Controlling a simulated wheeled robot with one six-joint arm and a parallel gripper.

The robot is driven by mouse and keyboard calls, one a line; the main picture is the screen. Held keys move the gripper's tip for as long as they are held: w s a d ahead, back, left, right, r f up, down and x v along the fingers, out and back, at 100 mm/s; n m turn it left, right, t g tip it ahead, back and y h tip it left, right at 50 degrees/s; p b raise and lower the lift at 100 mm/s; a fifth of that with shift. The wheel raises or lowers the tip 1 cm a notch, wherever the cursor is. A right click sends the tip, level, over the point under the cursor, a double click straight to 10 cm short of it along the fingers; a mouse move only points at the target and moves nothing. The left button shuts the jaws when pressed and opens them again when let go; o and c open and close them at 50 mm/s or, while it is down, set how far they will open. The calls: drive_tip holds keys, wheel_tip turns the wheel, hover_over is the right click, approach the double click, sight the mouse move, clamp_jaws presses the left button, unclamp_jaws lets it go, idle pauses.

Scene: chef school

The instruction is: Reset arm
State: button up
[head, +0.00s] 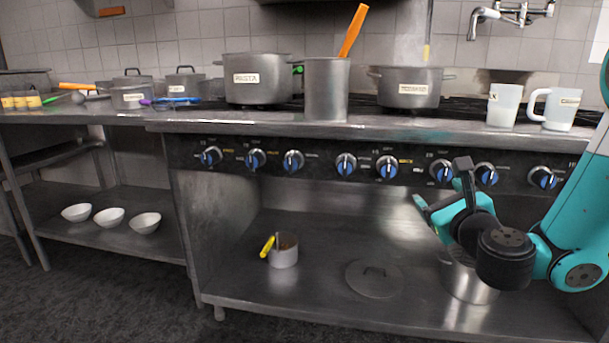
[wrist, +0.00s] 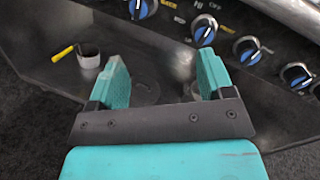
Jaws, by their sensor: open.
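My gripper (head: 442,192) is at the right of the head view, in front of the stove's knob panel and above the lower shelf. In the wrist view its two teal fingers (wrist: 164,76) stand wide apart with nothing between them. My arm comes in from the right edge and partly hides a metal pot (head: 470,288) on the lower shelf. The gripper holds nothing.
The stove's knobs (head: 346,164) line the front panel. On the lower shelf (head: 320,225) are a small pot (head: 285,255) with a yellow-handled utensil and a flat lid (head: 374,281). Pots, a tall container (head: 326,90) and two white jugs (head: 503,105) stand on top.

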drive_tip(key=s+a+r+n+g+y, duration=0.1)
drive_tip(key=s+a+n+g+y, duration=0.45)
drive_tip(key=a+n, duration=0.55)
drive_tip(key=s+a+r+n+g+y, duration=0.1)
drive_tip(key=s+a+n+g+y, duration=0.3)
drive_tip(key=s+a+n+y, duration=0.45)
drive_tip(key=s+d+f+n+g+h, duration=0.2)
drive_tip(key=s+n+g+h, duration=0.25)
drive_tip(key=s+n, duration=0.35)
drive_tip(key=s+d+f+n+g+h, duration=0.2)
drive_tip(key=s+n+g+h, duration=0.3)
drive_tip(key=n, duration=0.5)
wheel_tip(320, 180, up, 30)
drive_tip(key=s+p, duration=0.2)
drive_tip(key=p, duration=2.8)
drive_tip(key=shift+d+r+t, duration=0.25)
drive_tip(key=shift+d+t, duration=0.05)
drive_tip(key=shift+d, duration=0.15)
